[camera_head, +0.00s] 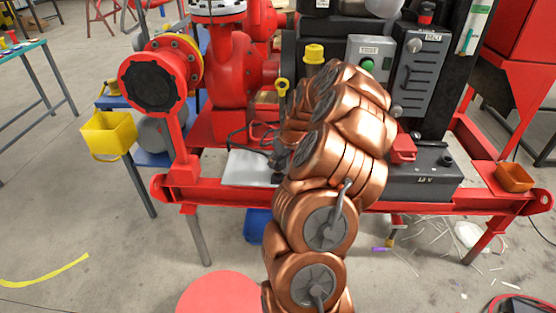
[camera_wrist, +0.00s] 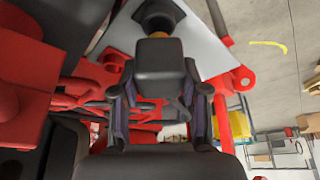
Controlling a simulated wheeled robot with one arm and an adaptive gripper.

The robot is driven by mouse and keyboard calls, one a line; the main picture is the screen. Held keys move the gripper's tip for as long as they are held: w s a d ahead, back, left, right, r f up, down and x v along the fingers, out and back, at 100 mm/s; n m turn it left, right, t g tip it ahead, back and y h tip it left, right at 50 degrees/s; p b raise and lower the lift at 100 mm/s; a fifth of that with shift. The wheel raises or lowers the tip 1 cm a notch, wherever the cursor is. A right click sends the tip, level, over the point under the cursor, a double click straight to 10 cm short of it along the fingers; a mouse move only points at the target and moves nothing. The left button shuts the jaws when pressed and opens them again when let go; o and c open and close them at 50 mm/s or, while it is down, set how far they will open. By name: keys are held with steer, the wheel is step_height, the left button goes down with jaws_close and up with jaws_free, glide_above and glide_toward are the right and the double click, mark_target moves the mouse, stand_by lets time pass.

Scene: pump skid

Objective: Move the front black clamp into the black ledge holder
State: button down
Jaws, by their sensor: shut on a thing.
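In the wrist view, my gripper (camera_wrist: 160,100) has its two dark fingers on either side of a black clamp (camera_wrist: 163,65) and is shut on it. The clamp shows as a dark block with a bit of orange at its far end. Another dark part (camera_wrist: 158,14) shows just beyond it, over a light grey plate (camera_wrist: 205,48); I cannot tell whether it is the black ledge holder or whether the clamp touches it. In the head view, my gripper (camera_head: 277,152) is small and dark beside my copper arm, above the grey plate (camera_head: 250,168). My arm hides much there.
A red flanged pipe (camera_head: 155,80) stands left of my arm, with a yellow bin (camera_head: 108,132) farther left. A yellow clamp (camera_head: 283,90) and a yellow cap (camera_head: 313,53) are behind. A black battery (camera_head: 425,180) and an orange tray (camera_head: 514,178) are at right. The red skid rail (camera_head: 225,198) runs in front.

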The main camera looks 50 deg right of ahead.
steer(key=shift+f+b, duration=1.1)
steer(key=shift+f, duration=0.65)
stand_by(0.6)
steer(key=c, duration=0.5)
jaws_free()
steer(key=v, duration=1.2)
